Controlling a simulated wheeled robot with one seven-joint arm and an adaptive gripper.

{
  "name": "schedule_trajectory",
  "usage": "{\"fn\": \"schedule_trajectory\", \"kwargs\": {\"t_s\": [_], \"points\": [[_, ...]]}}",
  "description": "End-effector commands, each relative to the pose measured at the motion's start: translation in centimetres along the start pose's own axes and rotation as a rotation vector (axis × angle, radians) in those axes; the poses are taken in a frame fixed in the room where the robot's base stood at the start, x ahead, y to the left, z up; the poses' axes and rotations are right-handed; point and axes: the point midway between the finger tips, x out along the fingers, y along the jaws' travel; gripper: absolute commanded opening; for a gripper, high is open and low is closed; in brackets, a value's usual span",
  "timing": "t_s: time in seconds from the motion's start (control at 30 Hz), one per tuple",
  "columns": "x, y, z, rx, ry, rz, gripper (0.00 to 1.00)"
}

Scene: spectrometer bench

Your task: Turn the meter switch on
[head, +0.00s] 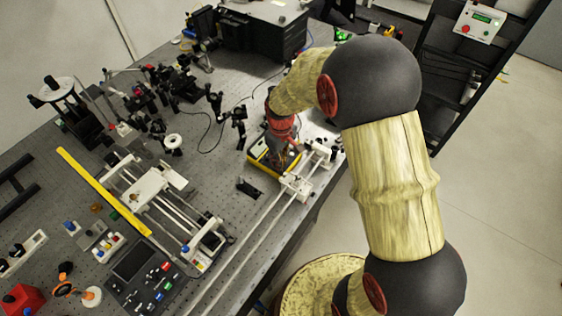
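My arm reaches from the right over the optical bench, and my gripper (284,155) points down at the bench's right side. It is over a yellow-edged box (262,167), which looks like the meter, though I cannot be sure. The gripper and wrist cover most of the box's top. The switch is not visible. I cannot tell whether the gripper touches the box. The fingers are too small and dark to show whether they are open or shut.
White rails with a carriage (296,187) stand close to the gripper's right and front. Optical mounts (170,85) crowd the bench's back left. A black keypad device (140,270) lies at the front. A black rack (455,80) holds a panel with a green display (481,20).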

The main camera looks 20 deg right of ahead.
Motion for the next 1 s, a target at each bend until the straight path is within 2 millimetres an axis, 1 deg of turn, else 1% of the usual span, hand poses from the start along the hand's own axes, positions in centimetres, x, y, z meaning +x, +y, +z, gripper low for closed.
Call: {"fn": "schedule_trajectory", "kwargs": {"t_s": [0.03, 0.2, 0.23, 0.67, 0.87, 1.0], "points": [[0.00, 0.00, 0.00, 0.000, 0.000, 0.000, 0.10], [0.00, -0.01, 0.01, 0.000, 0.000, 0.000, 0.00], [0.00, -0.01, 0.01, 0.000, 0.000, 0.000, 0.00], [-0.01, -0.01, 0.02, 0.018, -0.001, 0.000, 0.00], [-0.03, -0.02, 0.03, 0.100, -0.001, -0.001, 0.00], [-0.04, -0.04, 0.06, 0.200, -0.002, -0.001, 0.00]]}}
